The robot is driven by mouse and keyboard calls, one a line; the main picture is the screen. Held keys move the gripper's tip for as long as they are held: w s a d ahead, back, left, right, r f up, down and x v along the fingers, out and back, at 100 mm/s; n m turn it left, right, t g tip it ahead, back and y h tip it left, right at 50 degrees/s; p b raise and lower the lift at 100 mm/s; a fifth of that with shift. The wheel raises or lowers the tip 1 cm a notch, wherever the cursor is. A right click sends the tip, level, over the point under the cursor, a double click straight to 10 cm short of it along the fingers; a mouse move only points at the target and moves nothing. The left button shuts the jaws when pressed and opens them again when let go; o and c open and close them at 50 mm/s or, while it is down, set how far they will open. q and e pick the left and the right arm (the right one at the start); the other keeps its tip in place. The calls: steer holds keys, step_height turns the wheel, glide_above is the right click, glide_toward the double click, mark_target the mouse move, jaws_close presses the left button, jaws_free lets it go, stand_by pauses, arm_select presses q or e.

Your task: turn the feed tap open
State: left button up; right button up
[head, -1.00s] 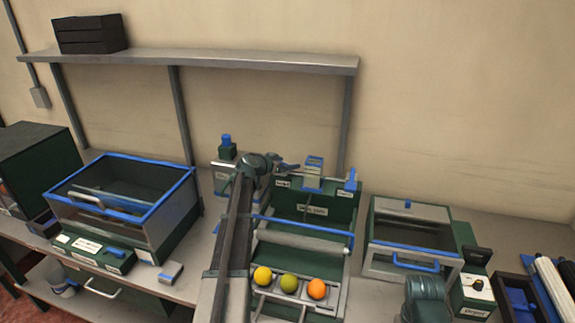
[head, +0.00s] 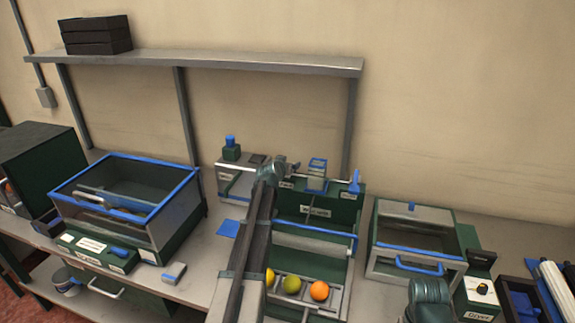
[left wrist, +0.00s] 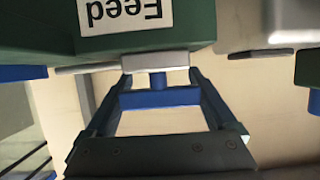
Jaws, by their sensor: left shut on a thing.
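The feed tap's blue handle (left wrist: 160,98) shows in the left wrist view, on a short blue stem below a grey block. The green housing with an upside-down "Feed" label (left wrist: 124,12) is just above it. My left gripper (left wrist: 160,108) has a finger at each end of the blue handle and is shut on it. In the head view my left gripper (head: 291,169) is at the top left of the green machine (head: 318,198). The arm and gripper hide the tap there.
A yellow, a green and an orange fruit (head: 319,290) sit on the machine's front rack. A blue upright lever (head: 355,182) stands at its top right. A blue-rimmed bin (head: 177,192) is left, and a lidded grey box (head: 413,240) is right. A wall shelf (head: 210,60) runs above.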

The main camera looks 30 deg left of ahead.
arm_select(q)
steer(key=o, duration=1.1)
steer(key=shift+c, duration=0.2)
steer(key=shift+s, duration=0.1)
steer(key=p+v, duration=0.5)
steer(key=v, duration=0.8)
steer(key=shift+s+r, duration=0.15)
steer(key=shift+s, duration=0.15)
steer(key=shift+s+d, duration=0.1)
steer(key=shift+d, duration=0.1)
